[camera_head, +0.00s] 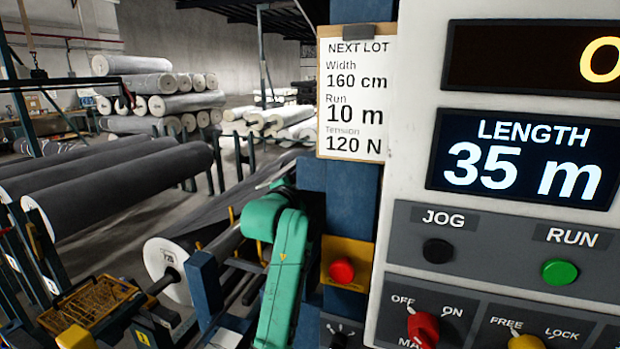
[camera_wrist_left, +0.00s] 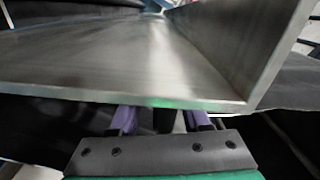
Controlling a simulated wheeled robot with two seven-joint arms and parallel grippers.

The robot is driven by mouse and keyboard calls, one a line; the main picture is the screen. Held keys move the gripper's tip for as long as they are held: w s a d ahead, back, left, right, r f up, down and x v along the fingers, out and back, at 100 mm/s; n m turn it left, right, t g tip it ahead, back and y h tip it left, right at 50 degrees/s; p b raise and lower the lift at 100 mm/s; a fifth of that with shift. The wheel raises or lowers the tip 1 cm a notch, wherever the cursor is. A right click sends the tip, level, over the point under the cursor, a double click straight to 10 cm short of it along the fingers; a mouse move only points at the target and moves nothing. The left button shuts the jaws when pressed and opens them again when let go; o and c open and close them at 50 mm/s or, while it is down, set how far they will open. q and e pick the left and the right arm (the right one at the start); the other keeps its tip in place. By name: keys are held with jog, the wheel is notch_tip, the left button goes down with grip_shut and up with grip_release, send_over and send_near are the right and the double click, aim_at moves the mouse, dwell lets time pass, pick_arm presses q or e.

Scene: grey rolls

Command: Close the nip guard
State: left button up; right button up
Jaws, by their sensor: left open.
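In the left wrist view a brushed-metal plate (camera_wrist_left: 110,65) with an upright side wall (camera_wrist_left: 268,50) fills the upper picture; it looks like the nip guard, though I cannot be sure. My left gripper (camera_wrist_left: 160,120) is open, with two purple fingers set apart. The fingers run up to the plate's near edge and their tips are hidden behind it. I cannot tell whether they touch it. In the head view a green jointed part, apparently my left arm, reaches toward the machine, but its gripper is hidden. My right gripper is in neither view.
A control panel (camera_head: 402,230) with displays, buttons and switches stands at the right. A red button on a yellow box (camera_head: 343,270) is on the blue post. Dark rolls (camera_head: 130,185) lie at left, with a white-ended roll (camera_head: 165,262) near the arm. A lot card (camera_head: 355,95) hangs above.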

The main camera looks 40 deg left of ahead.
pick_arm(q)
jog(key=shift+s+r, duration=0.1)
jog(key=shift+s, duration=0.1)
jog(key=shift+c, duration=0.9)
jog(key=shift+s, duration=0.15)
grip_shut()
jog(key=shift+r, duration=0.1)
jog(key=shift+r, duration=0.1)
